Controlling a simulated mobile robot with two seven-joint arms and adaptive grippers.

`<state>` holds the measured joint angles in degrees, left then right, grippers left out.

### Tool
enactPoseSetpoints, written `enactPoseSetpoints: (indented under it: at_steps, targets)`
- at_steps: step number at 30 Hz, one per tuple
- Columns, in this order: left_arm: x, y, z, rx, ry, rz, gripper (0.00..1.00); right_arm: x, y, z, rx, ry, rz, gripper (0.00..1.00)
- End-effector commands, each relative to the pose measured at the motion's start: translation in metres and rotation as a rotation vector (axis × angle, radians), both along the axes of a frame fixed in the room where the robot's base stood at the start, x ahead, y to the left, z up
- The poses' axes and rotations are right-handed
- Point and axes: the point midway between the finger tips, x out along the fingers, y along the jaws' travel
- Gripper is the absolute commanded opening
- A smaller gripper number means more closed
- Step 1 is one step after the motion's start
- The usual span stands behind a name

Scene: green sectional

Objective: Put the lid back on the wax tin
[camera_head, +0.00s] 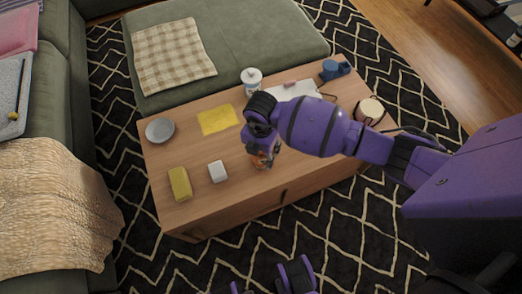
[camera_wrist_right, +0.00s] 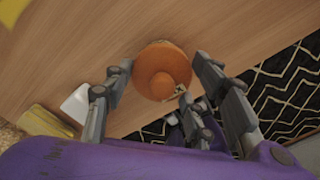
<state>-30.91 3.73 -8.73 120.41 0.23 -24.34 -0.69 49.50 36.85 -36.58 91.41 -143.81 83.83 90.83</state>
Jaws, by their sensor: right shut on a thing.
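My right gripper (camera_head: 263,158) points down over the front part of the wooden table. In the right wrist view its fingers (camera_wrist_right: 163,82) are on both sides of a round orange piece with a small raised knob (camera_wrist_right: 162,70), and they are shut on it. It looks like a lid seen from above; a little orange also shows under the gripper in the head view. What lies beneath it is hidden. A round grey dish or tin (camera_head: 160,130) stands at the table's left end; I cannot tell whether it is the wax tin.
On the wooden table (camera_head: 215,205) are a yellow sponge (camera_head: 180,184), a white block (camera_head: 218,171), a yellow cloth (camera_head: 218,119), a white jar (camera_head: 251,78), a blue mug (camera_head: 331,70) and a round cream-topped container (camera_head: 371,109).

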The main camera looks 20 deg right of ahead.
Motion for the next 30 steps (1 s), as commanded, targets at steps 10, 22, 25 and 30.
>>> enactPoseSetpoints:
  at_steps: [10,22,25,30]
  targets:
    - [0.0087,-0.0017,0.0008,-0.003,-0.014,-0.004,0.57,-0.0003,0.0000,-0.0004,0.000,0.000,0.000,0.36]
    - [0.0070,-0.0014,0.0007,-0.002,-0.012,-0.003,0.57,-0.0001,-0.0001,-0.0004,0.000,0.000,0.000,0.73]
    - [0.0047,-0.0009,0.0004,-0.001,-0.008,-0.002,0.57,-0.0002,-0.0001,-0.0004,0.000,0.000,0.000,0.85]
    - [0.0009,-0.0001,0.0000,0.000,-0.002,-0.001,0.57,-0.0001,-0.0001,-0.0004,0.000,0.000,0.000,0.92]
